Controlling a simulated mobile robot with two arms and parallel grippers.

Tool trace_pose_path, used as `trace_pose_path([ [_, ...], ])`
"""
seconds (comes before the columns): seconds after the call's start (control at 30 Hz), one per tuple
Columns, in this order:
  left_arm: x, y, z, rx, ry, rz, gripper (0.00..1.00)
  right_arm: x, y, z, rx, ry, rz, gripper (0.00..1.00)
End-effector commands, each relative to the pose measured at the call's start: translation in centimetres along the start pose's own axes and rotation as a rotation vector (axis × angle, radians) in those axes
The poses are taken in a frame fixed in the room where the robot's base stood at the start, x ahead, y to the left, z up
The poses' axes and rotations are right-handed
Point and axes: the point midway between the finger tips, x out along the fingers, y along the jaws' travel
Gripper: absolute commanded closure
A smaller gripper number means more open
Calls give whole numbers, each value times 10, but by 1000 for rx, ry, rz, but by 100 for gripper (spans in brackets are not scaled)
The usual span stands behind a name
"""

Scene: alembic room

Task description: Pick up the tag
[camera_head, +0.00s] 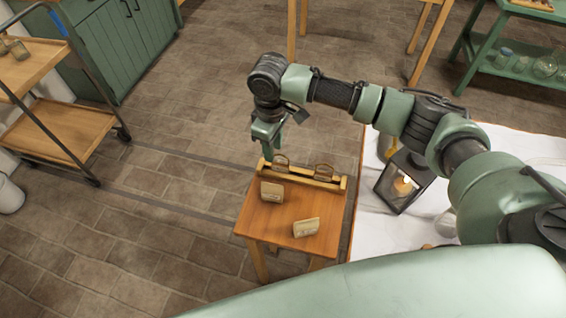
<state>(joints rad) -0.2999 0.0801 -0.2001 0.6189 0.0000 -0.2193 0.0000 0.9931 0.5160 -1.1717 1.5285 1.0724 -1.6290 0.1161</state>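Two small beige tags stand on a small wooden table (255,221). One tag (272,191) is towards the back left. The other tag (306,227) is nearer the front right and sits at an angle. Markings on both are too small to read. My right arm reaches in from the right, and my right gripper (268,152) points down by the table's back left corner, behind and above the rear tag. It looks apart from both tags. Its finger gap does not show clearly. My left gripper is not in view.
A wooden rack (336,184) with dark, round-framed items runs along the small table's back edge. To the right, a black lantern (403,181) stands on a white-covered table (372,225). A trolley (62,128) stands at left. Tiled floor between is clear.

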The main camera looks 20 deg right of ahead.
Motion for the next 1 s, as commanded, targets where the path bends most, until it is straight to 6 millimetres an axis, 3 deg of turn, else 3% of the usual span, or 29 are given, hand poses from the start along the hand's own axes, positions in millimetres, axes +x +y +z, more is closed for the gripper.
trace_pose_path([
  [0.33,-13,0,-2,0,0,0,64,46,-3,-2,1,0,1,68],
  [0.63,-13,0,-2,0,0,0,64,53,-3,-2,0,2,2,68],
  [0.77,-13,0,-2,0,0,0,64,52,-3,-2,0,2,1,100],
  [1.0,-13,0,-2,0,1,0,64,52,-3,-2,0,1,1,100],
])
